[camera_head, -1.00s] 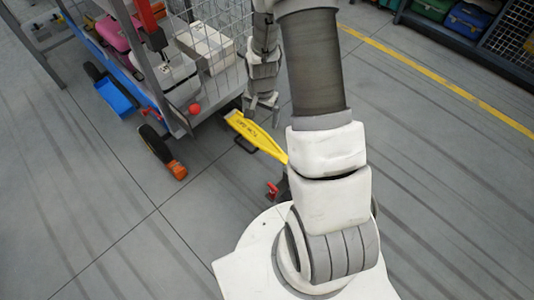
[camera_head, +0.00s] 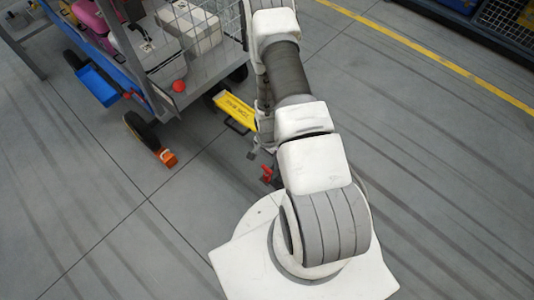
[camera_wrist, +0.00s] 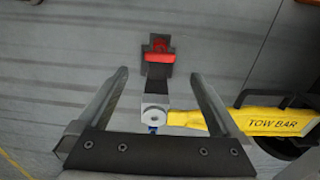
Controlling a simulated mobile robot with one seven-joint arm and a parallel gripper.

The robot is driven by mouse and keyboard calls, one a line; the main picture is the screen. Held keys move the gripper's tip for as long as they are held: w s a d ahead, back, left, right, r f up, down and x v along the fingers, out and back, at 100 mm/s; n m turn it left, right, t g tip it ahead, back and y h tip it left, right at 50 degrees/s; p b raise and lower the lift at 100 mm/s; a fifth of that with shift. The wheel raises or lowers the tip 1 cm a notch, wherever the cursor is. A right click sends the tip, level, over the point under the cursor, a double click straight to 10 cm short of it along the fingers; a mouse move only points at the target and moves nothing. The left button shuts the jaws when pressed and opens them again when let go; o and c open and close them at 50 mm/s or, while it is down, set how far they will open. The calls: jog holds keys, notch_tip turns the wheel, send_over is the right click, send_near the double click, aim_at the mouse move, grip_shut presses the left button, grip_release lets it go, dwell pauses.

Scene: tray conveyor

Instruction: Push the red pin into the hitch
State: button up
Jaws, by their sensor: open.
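The red pin (camera_wrist: 160,56) shows as a short red bar on the dark hitch (camera_wrist: 158,72) in the wrist view. How deep it sits cannot be told. In the head view the red pin (camera_head: 267,174) is beside my arm, low near my base. My gripper (camera_wrist: 159,74) is open, with one finger on each side of the hitch in the picture and nothing between them. Contact cannot be told. The yellow tow bar (camera_wrist: 245,121) comes in from the right, ending in a grey eye piece (camera_wrist: 155,114) below the hitch. It also shows in the head view (camera_head: 236,108).
A luggage cart (camera_head: 165,100) with cases, a mesh side and a red ball (camera_head: 179,86) stands at the upper left. An orange block (camera_head: 167,157) lies by its black wheel (camera_head: 138,130). The grey floor is open at the left and right.

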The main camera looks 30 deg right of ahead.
aim_at(267, 169)
notch_tip(267, 169, down, 13)
jog(key=b, duration=0.4)
jog(key=shift+r, duration=0.2)
jog(key=c, duration=1.4)
jog(key=shift+r, duration=0.1)
jog(key=shift+r, duration=0.1)
jog(key=shift+r+p, duration=2.05)
jog(key=shift+r, duration=0.6)
jog(key=shift+r, duration=0.1)
jog(key=shift+r+p, duration=1.3)
jog(key=shift+r, duration=0.65)
